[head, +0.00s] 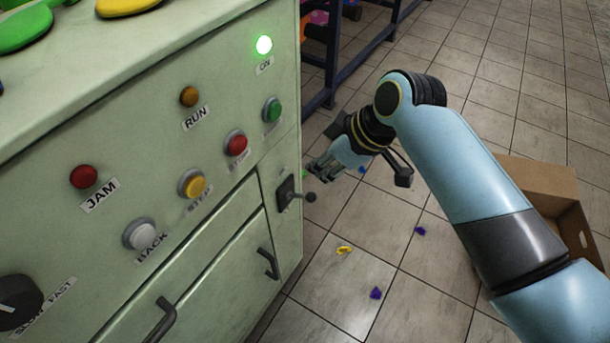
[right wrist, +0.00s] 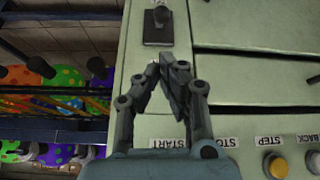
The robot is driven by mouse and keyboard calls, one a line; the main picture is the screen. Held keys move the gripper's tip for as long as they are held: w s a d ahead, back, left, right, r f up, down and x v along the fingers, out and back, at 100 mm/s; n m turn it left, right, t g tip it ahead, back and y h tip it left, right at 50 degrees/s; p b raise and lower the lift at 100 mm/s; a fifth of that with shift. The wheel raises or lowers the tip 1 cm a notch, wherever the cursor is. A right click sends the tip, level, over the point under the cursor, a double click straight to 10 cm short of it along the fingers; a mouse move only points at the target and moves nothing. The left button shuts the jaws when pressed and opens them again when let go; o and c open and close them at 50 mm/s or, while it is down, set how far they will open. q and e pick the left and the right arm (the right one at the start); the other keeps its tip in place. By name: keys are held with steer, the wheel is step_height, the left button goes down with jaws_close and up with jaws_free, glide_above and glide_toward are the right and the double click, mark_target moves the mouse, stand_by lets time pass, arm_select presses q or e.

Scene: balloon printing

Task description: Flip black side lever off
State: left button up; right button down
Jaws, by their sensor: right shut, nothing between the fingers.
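The black side lever (head: 309,197) sticks out to the right from its dark plate (head: 285,193) at the lower right of the green machine panel. It also shows at the top of the right wrist view (right wrist: 161,15). My right gripper (head: 312,177) is shut and empty, just above the lever in the head view and apart from it. In the right wrist view its fingertips (right wrist: 165,68) come together in front of the panel, below the lever plate. My left gripper is not in view.
The green ON lamp (head: 264,44) is lit. Push buttons, including a green one (head: 271,109) and a red one (head: 236,143), sit nearby on the panel. Drawer handles (head: 267,263) jut out below. A cardboard box (head: 540,178) stands on the floor at right; balloon pieces lie on the tiles.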

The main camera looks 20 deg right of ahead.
mark_target(301, 195)
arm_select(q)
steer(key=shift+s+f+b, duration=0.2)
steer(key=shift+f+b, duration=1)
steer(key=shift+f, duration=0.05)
arm_select(e)
steer(key=x, duration=0.9)
steer(key=shift+w+a+f, duration=0.15)
steer(key=shift+f, duration=0.15)
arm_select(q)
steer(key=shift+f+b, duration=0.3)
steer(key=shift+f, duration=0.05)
arm_select(e)
steer(key=shift+s+f+t, duration=0.15)
steer(key=shift+s+t, duration=0.05)
steer(key=shift+t, duration=0.1)
